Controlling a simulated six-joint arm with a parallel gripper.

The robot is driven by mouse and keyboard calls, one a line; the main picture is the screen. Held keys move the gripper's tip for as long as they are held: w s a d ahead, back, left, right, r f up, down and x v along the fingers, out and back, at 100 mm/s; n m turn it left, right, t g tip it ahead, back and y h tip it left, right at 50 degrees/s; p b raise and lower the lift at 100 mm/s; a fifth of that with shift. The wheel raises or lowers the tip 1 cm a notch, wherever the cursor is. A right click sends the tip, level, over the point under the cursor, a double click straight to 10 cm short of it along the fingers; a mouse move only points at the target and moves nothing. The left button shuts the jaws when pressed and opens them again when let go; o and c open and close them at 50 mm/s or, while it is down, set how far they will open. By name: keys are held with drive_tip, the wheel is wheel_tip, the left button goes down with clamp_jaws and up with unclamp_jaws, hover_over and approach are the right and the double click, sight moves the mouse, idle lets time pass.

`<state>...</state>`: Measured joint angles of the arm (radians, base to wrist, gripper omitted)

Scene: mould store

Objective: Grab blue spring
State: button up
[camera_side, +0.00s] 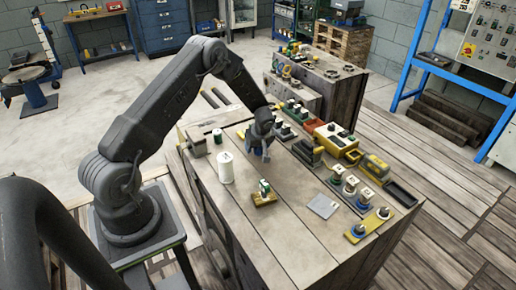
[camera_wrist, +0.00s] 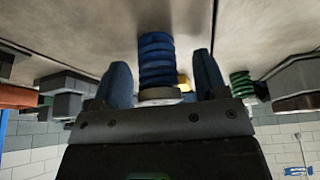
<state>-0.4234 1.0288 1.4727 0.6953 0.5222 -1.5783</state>
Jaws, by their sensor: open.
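In the wrist view, a blue spring (camera_wrist: 157,60) stands between the two fingers of my gripper (camera_wrist: 162,80), with a pale round disc at its near end. The fingers are open, and a gap shows on each side of the spring. In the side view, my gripper (camera_side: 262,152) is low over the middle of the wooden bench (camera_side: 285,230). The spring is mostly hidden there by the gripper, and I cannot make it out clearly.
A white spool (camera_side: 225,168) stands left of my gripper. A green part on a yellow base (camera_side: 264,194) is in front. To the right are a yellow box (camera_side: 337,138) and a yellow plate with round parts (camera_side: 370,225). A green spring (camera_wrist: 242,84) shows in the wrist view.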

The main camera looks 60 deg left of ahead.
drive_tip(key=shift+c, duration=0.4)
drive_tip(key=c, duration=0.9)
drive_tip(key=shift+c, duration=0.3)
drive_tip(key=shift+r, duration=0.15)
